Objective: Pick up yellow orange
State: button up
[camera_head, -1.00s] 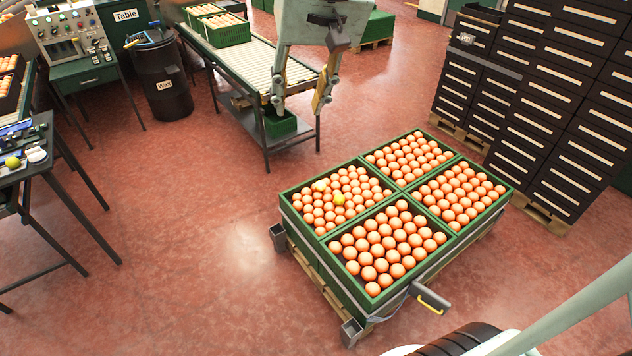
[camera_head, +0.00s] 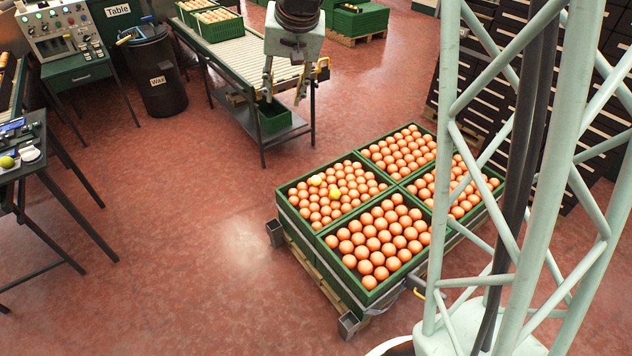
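Two yellow oranges lie among orange ones in the left crate (camera_head: 283,200) of the pallet. One yellow orange (camera_head: 335,193) is near the crate's middle, and a paler yellow orange (camera_head: 316,180) lies just behind it to the left. My gripper (camera_head: 284,93) hangs with its fingers downward, above and behind the crate in the picture, in front of the roller conveyor. Its fingers are apart with nothing between them, and it touches no fruit.
The pallet holds several green crates of oranges. My lattice column covers part of the right crates and the dark crate stacks (camera_head: 470,75). The roller conveyor (camera_head: 222,55), black wax drum (camera_head: 158,75) and left table (camera_head: 35,150) stand around. The red floor left of the pallet is clear.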

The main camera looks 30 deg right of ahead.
jog(key=w+d+f+m, duration=0.2)
jog(key=w+d+f, duration=0.3)
jog(key=w+f, duration=0.6)
jog(key=m+h+p, duration=0.2)
jog(key=m, duration=0.2)
send_over(316, 178)
jog(key=s+a, duration=0.2)
jog(key=s, duration=0.3)
notch_tip(316, 178, down, 41)
jog(key=shift+s+f, duration=0.1)
jog(key=shift+s, duration=0.05)
jog(key=shift+b+x, duration=0.7)
jog(key=shift+x, duration=3.6)
jog(key=shift+f, duration=0.1)
jog(key=shift+b+x, duration=0.55)
jog(key=shift+x, duration=2)
